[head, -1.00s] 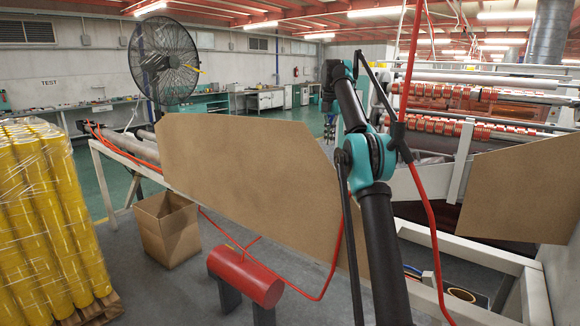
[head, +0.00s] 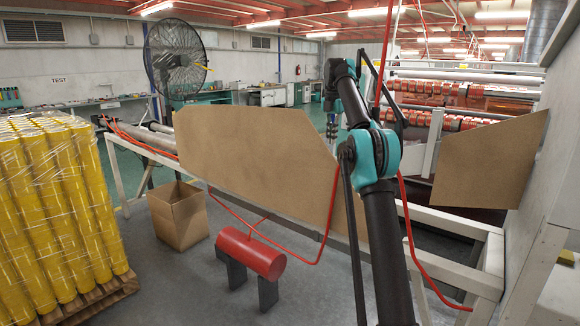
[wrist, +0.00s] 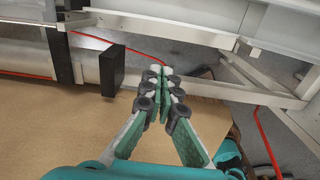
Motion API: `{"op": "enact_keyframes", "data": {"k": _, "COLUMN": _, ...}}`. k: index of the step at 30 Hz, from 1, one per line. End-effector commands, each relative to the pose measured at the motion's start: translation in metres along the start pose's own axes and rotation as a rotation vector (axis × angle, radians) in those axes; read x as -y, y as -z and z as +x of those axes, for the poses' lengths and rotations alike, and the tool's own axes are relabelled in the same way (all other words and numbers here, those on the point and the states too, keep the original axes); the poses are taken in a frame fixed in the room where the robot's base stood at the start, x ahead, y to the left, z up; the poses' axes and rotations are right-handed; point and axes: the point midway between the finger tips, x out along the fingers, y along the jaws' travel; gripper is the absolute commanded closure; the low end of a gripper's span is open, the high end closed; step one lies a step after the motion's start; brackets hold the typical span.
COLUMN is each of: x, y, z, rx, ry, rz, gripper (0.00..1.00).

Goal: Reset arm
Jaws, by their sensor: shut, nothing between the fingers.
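My arm rises black and teal in the right half of the head view, with its teal elbow joint (head: 375,155) in front. The forearm goes up and away from the elbow. My gripper (head: 331,128) hangs small at the far end, pointing down, beyond the top right corner of a brown board. In the wrist view my gripper (wrist: 161,74) has its two green fingers with dark pads drawn together at the tips. Nothing is held between them. A brown surface lies below the fingers, and metal rails lie beyond.
A large brown board (head: 255,160) stands on the white frame. A second brown panel (head: 488,160) is at right by the slitting machine. A red tank (head: 252,253), a cardboard box (head: 178,216), wrapped yellow rolls (head: 62,205) and a fan (head: 177,60) stand left. Grey floor is open between.

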Motion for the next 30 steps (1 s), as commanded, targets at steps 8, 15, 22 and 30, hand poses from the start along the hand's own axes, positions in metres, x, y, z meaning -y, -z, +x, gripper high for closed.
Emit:
{"op": "enact_keyframes", "data": {"k": 8, "x": 0.006, "y": 0.004, "z": 0.004, "rx": 0.013, "ry": -0.015, "rz": 0.133, "gripper": 1.00}}
{"op": "enact_keyframes", "data": {"k": 15, "x": 0.018, "y": 0.013, "z": 0.015, "rx": 0.029, "ry": -0.039, "rz": 0.328, "gripper": 1.00}}
{"op": "enact_keyframes", "data": {"k": 22, "x": 0.048, "y": 0.041, "z": 0.043, "rx": 0.046, "ry": -0.088, "rz": 0.655, "gripper": 1.00}}
{"op": "enact_keyframes", "data": {"k": 30, "x": 0.109, "y": 0.102, "z": 0.102, "rx": 0.045, "ry": -0.172, "rz": 1.130, "gripper": 1.00}}
